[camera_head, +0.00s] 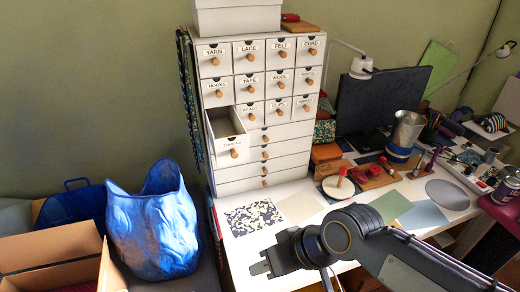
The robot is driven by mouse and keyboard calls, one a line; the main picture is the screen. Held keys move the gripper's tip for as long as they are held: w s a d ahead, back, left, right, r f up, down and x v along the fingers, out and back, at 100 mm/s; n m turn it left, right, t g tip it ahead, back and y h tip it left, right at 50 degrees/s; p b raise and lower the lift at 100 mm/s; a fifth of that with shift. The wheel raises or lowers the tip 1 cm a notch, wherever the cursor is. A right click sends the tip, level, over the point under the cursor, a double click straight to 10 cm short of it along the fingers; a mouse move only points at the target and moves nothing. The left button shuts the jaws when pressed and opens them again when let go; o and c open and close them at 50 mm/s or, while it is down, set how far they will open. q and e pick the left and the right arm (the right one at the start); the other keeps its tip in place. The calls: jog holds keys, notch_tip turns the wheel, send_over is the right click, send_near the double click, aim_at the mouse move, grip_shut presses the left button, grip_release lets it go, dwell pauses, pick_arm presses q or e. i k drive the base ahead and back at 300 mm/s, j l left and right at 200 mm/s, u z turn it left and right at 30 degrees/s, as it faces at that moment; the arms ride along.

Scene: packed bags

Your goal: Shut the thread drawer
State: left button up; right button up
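The thread drawer (233,143) is pulled out of the white cabinet (264,134) at its left side. Its front carries a THREAD label and a round wooden knob, and its inside shows from above as far as I can see empty. The other labelled drawers around it look closed. My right gripper (262,262) is in front of the cabinet, below and to the right of the open drawer, over the white table and apart from the drawer. I cannot tell whether its fingers are open or shut. My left gripper is not in view.
A blue bag (154,225) and a cardboard box (52,253) stand at the lower left. The white table (310,246) holds patterned and plain sheets. A dark monitor (379,101), a metal cup (406,131) and a lamp (361,66) stand to the right.

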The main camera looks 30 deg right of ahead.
aim_at(221, 122)
jog(key=z, duration=0.95)
